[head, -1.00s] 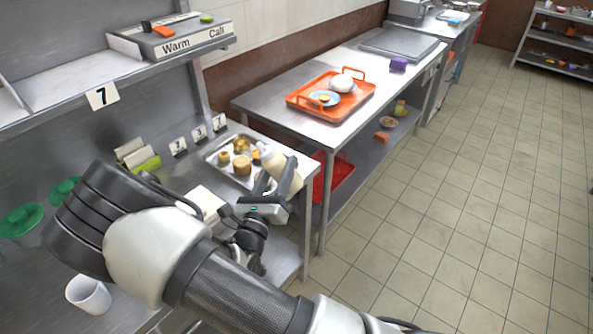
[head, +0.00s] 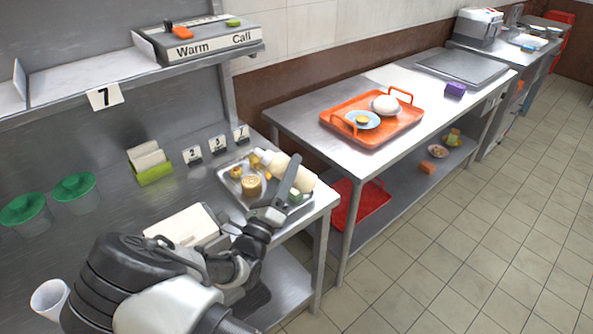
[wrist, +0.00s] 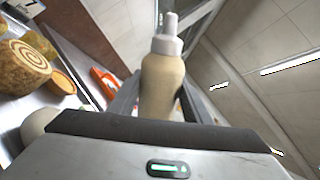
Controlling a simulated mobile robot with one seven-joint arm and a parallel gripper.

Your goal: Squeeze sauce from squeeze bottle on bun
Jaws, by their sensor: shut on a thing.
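My gripper (head: 287,184) is shut on a cream squeeze bottle (head: 292,172). In the head view the bottle is tilted over the metal tray (head: 228,184), nozzle toward the upper left. In the wrist view the bottle (wrist: 162,85) shows with its white nozzle toward the top of the picture. A swirled bun (head: 251,185) sits on the metal tray, left of the bottle; it is large at the left of the wrist view (wrist: 24,66). No sauce is visible outside the bottle.
A blue plate (head: 361,120) with a small yellow item is on the orange tray. Number cards (head: 217,145) and a green holder (head: 154,171) stand behind and left of the metal tray. A white box (head: 186,226) lies near my arm. Floor is clear at the right.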

